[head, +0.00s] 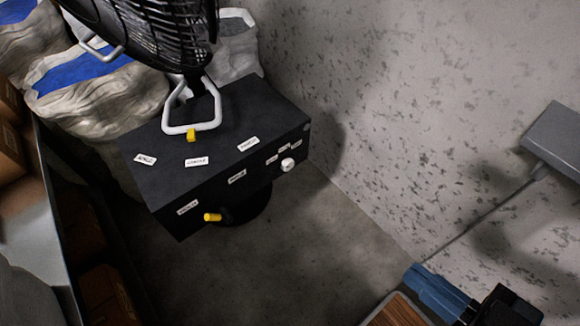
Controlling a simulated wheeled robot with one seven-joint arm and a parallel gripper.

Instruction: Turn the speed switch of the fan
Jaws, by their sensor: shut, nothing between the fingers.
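The fan (150,40), with a black wire cage, stands on a black box (165,185) at the upper left. A white bent handle (205,126) and a small yellow piece (191,135) are at its base on the box top. The box's front face carries a round white knob (288,164) at the right and a yellow-tipped lever (212,217) at the lower left. White labels surround them, too small to read. My gripper (417,276), blue fingers on a black body, is at the bottom right, apart from the box. Its fingers are together and empty.
Sacks (85,95) with blue patches are piled behind the box. A shelf with brown boxes (105,295) runs along the left. A wooden-topped thing (397,312) is below my gripper. A grey wall box (555,140) with a cable is at right. Floor (320,240) before the box is clear.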

